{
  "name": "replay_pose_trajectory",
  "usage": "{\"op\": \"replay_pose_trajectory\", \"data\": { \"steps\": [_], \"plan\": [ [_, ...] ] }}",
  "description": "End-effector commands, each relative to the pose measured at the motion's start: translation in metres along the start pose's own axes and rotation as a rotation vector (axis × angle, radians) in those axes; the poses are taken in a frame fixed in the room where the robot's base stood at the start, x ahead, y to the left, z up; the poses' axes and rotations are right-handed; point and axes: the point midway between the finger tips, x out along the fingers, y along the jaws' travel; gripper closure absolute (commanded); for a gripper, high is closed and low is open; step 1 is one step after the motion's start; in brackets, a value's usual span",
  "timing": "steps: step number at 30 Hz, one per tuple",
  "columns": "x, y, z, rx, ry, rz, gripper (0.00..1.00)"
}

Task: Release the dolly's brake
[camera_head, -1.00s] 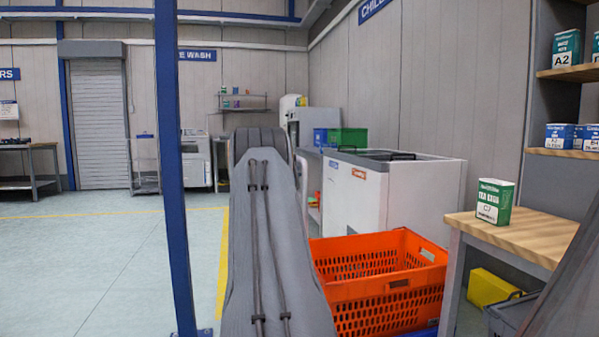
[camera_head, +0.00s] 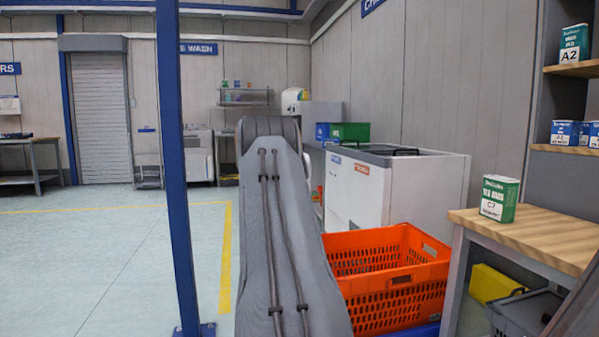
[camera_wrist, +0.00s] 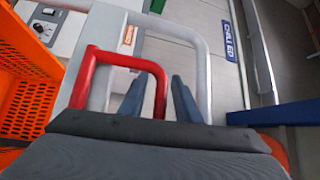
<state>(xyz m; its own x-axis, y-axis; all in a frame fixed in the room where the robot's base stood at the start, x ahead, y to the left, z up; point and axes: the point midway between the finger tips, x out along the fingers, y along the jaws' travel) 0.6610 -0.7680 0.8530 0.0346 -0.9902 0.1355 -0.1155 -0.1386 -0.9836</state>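In the wrist view a red bar handle (camera_wrist: 122,59), bent like an upside-down U, stands in front of a pale grey tube frame (camera_wrist: 200,60). I cannot tell for sure that the red bar is the dolly's brake. My gripper (camera_wrist: 157,90) is open, with its two blue-grey fingers apart. The right leg of the red bar shows between the fingers; whether it lies within their reach or beyond is unclear. In the head view a bit of blue, perhaps the dolly (camera_head: 425,329), shows beneath an orange tote (camera_head: 395,285). My arm hides the gripper there.
A white chest unit (camera_head: 400,190) stands behind the tote. A wooden-topped table (camera_head: 545,240) with a green-and-white can (camera_head: 499,199) is at right. A blue post (camera_head: 172,170) stands left of my arm. Open floor (camera_head: 90,265) lies farther left.

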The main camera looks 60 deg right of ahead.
Motion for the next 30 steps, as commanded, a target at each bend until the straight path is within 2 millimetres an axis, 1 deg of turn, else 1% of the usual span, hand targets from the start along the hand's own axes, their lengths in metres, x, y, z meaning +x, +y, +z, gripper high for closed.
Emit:
{"op": "replay_pose_trajectory", "data": {
  "steps": [5,8,11,18,21,25,30],
  "plan": [
    [0.000,0.000,0.000,0.000,0.000,0.000,0.70],
    [-0.005,-0.001,0.000,0.000,0.000,0.000,0.70],
    [-0.018,-0.002,0.001,-0.001,-0.002,0.000,0.70],
    [-0.057,-0.001,0.001,-0.001,-0.002,0.000,0.70],
    [-0.069,-0.001,0.000,-0.001,-0.001,0.000,0.70],
    [-0.077,-0.001,0.000,0.000,0.000,0.000,0.70],
    [-0.079,0.000,0.000,0.000,0.000,0.000,0.70]
  ]
}}
